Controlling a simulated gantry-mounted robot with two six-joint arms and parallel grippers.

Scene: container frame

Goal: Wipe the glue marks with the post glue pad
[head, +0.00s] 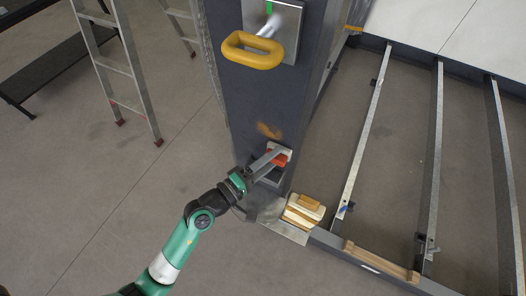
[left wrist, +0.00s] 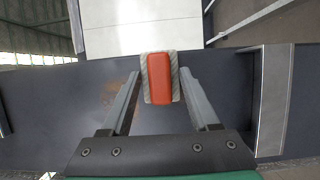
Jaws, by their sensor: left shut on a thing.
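The dark grey post (head: 245,110) stands in the middle of the head view. A brownish glue mark (head: 268,131) shows on its face; it also shows in the left wrist view (left wrist: 112,92). My left gripper (head: 277,156) is shut on the post glue pad (head: 286,152), which has a red-orange grip and a pale grey pad. In the left wrist view the pad (left wrist: 160,78) sits between the fingertips. The pad is in front of the post face, just below and right of the mark. I cannot tell whether it touches the post. My right gripper is not in view.
A yellow loop handle (head: 252,50) on a metal plate sticks out higher on the post. A pale block with a wooden grip (head: 304,211) lies at the post's foot. A wooden strip (head: 380,262) lies on the frame beam.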

